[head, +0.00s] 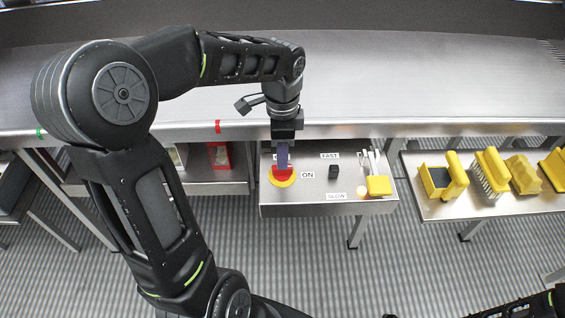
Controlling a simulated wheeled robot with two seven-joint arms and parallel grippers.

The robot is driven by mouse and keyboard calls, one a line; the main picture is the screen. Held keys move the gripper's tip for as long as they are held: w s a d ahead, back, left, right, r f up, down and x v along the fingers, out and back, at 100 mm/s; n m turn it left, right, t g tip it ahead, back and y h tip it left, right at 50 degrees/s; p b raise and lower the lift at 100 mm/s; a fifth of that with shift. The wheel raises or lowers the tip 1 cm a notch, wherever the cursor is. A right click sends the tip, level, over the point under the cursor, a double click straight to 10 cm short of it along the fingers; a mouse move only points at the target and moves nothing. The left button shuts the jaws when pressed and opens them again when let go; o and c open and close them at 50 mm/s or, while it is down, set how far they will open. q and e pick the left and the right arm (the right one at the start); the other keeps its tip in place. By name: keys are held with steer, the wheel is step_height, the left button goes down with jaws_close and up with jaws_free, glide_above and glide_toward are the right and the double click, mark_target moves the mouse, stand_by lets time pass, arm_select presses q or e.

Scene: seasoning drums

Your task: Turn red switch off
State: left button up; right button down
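The red switch (283,174) sits on a round yellow base on the grey control box (310,205), next to an "ON" label (307,175). My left gripper (283,160) points down right above the red switch and covers its upper part. Its fingers look close together at the switch; I cannot tell whether they touch it or are fully shut. Part of my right arm (510,309) shows at the lower right corner; its gripper is out of view.
A black knob (333,171) stands between "FAST" and "SLOW" labels. Yellow brushes and scoops (490,172) lie on a shelf at right. A long metal conveyor surface (390,85) runs behind.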

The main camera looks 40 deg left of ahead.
arm_select(q)
steer(key=shift+f, duration=2.4)
steer(key=shift+c, duration=0.2)
jaws_close()
